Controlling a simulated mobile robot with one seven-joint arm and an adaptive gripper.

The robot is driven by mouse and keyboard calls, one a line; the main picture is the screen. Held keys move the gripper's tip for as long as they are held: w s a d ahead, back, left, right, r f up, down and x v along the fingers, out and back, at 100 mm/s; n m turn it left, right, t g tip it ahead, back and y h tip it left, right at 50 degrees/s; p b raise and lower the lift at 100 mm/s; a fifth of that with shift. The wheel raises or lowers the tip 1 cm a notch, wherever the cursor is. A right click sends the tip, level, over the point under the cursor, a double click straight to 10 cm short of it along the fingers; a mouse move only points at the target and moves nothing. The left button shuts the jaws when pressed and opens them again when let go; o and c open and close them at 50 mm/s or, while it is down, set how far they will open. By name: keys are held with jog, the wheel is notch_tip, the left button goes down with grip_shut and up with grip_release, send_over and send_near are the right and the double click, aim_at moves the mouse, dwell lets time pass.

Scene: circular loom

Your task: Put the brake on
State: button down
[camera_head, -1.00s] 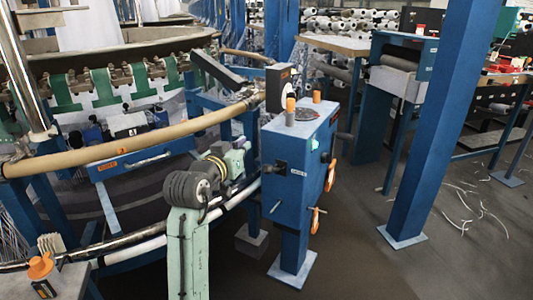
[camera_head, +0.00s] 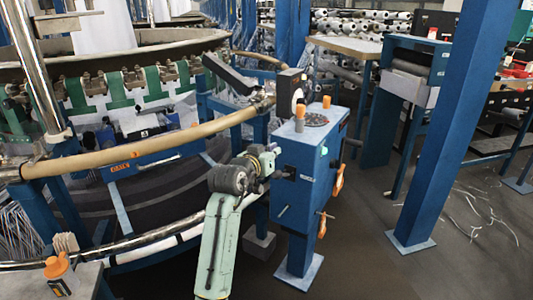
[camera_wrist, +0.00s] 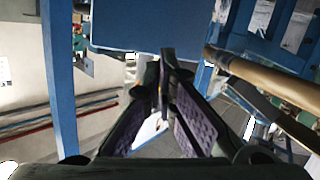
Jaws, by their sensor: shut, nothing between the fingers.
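The blue control box (camera_head: 312,190) stands on a post right of the loom, with small labels too blurred to read. I cannot tell which control is the brake. Two orange knobs (camera_head: 300,119) (camera_head: 326,101) stand on its top and orange handles (camera_head: 339,181) (camera_head: 322,224) are on its right side. A thin lever (camera_head: 282,211) sticks out low on its front. My gripper (camera_head: 281,174) is close to the box's upper left front, by a dark fitting; contact cannot be told. In the wrist view my gripper (camera_wrist: 165,56) is shut and empty, below the blue box (camera_wrist: 150,25).
The loom's curved tan rail (camera_head: 140,155) and lower metal rail (camera_head: 125,246) run left of my arm. A blue column (camera_head: 431,130) stands to the right. An orange-topped item (camera_head: 57,270) sits at lower left. Floor between box and column is clear.

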aim_at(281, 174)
jog(key=shift+x, duration=1)
jog(key=shift+s+a+f+p, duration=0.1)
jog(key=shift+s+f+p, duration=0.2)
jog(key=shift+f, duration=0.25)
jog(key=shift+s+f+p, duration=0.2)
jog(key=shift+s+f, duration=0.15)
jog(key=shift+f, duration=0.15)
jog(key=shift+s+f, duration=0.4)
jog(key=shift+f, duration=0.25)
jog(key=shift+f, duration=0.1)
